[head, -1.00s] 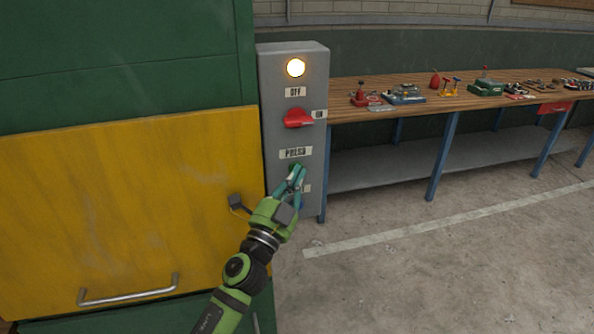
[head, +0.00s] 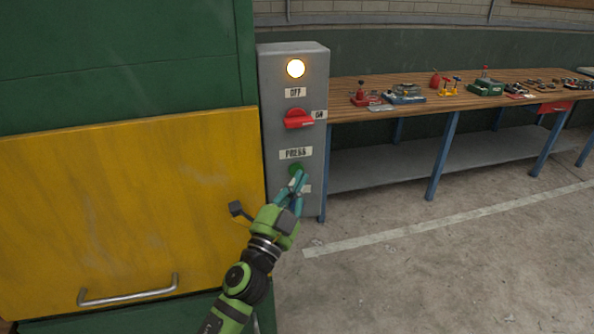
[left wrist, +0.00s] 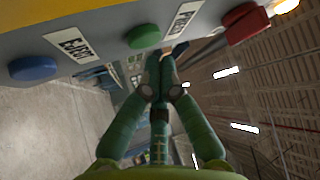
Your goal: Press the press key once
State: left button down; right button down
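The green press key (head: 296,168) is on the front of a grey control box (head: 272,112), under a label reading PRESS (head: 296,154). In the left wrist view the green key (left wrist: 144,36) stands out as a round button. My left gripper (head: 300,178) is just below and in front of the key and partly overlaps it in the head view. In the left wrist view its fingers (left wrist: 160,58) are closed together and empty, with the tips beside the key; contact cannot be told for sure. My right gripper is not in view.
The box also has a lit lamp (head: 295,68), a red switch (head: 298,118) and a blue button (left wrist: 32,68). A yellow panel (head: 120,200) with a handle is at left. A workbench (head: 440,104) with tools is at right. The floor at right is clear.

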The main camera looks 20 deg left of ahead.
pick_arm(q)
jog(key=shift+s+d, duration=0.7)
jog(key=shift+s, duration=0.35)
jog(key=shift+s+d, duration=0.65)
jog(key=shift+s, duration=0.35)
notch_tip(320, 180, down, 26)
jog(key=n+g+y, duration=0.1)
jog(key=n+g, duration=0.3)
jog(key=g, duration=0.2)
jog(key=s+a+f+n+g+y, duration=0.15)
jog(key=s+f, duration=0.25)
jog(key=f, duration=0.5)
jog(key=s+a+f+n+g+h, duration=0.1)
jog(key=s+f+g, duration=0.2)
jog(key=f, duration=0.5)
jog(key=s+a+f+n+g+b, duration=0.1)
jog(key=s+f+g, duration=0.2)
jog(key=s+f, duration=0.6)
jog(key=s+a+f+n+g, duration=0.1)
jog(key=s+f+n+g, duration=0.15)
jog(key=s+f, duration=0.65)
jog(key=s+a+f+n+g, duration=0.1)
jog(key=s+f+g, duration=0.1)
jog(key=s, duration=0.8)
jog(key=s+a+f+n+g+y, duration=0.1)
jog(key=s+f+g, duration=0.2)
jog(key=s, duration=0.7)
jog(key=shift+s+f+b, duration=0.3)
jog(key=shift+f, duration=0.3)
